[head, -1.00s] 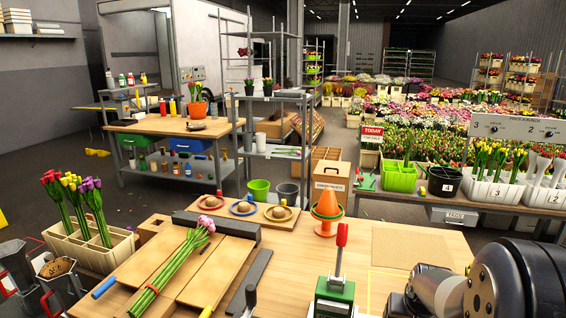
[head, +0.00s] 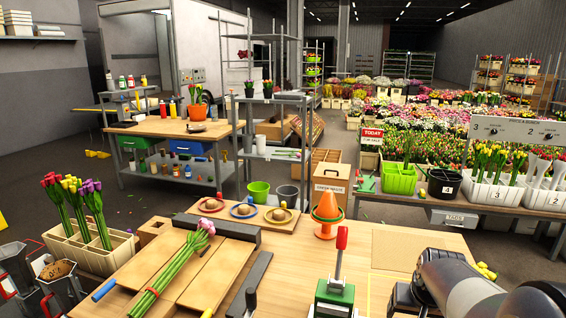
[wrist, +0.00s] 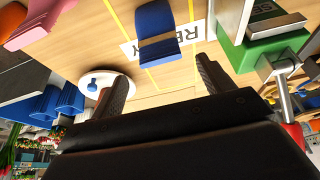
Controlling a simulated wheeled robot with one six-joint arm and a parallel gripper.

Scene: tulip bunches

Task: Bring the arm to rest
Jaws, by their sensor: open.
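My arm (head: 462,285) reaches in from the lower right corner of the head view, low over the right end of the wooden bench (head: 300,262). In the wrist view my gripper (wrist: 162,69) has its two dark fingers spread wide apart, with nothing between them. Beyond the fingers lie the bench top, a blue block (wrist: 157,35) and a partly covered white label (wrist: 200,33). A tied bunch of pink tulips (head: 175,268) lies on the sloped wooden board in the head view, well left of my arm.
A green device with a red-handled lever (head: 336,292) stands at the front of the bench, left of my arm. An orange cone (head: 326,215) stands behind it. A crate of tulips (head: 88,250) stands at the left. The bare tan mat (head: 415,248) is clear.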

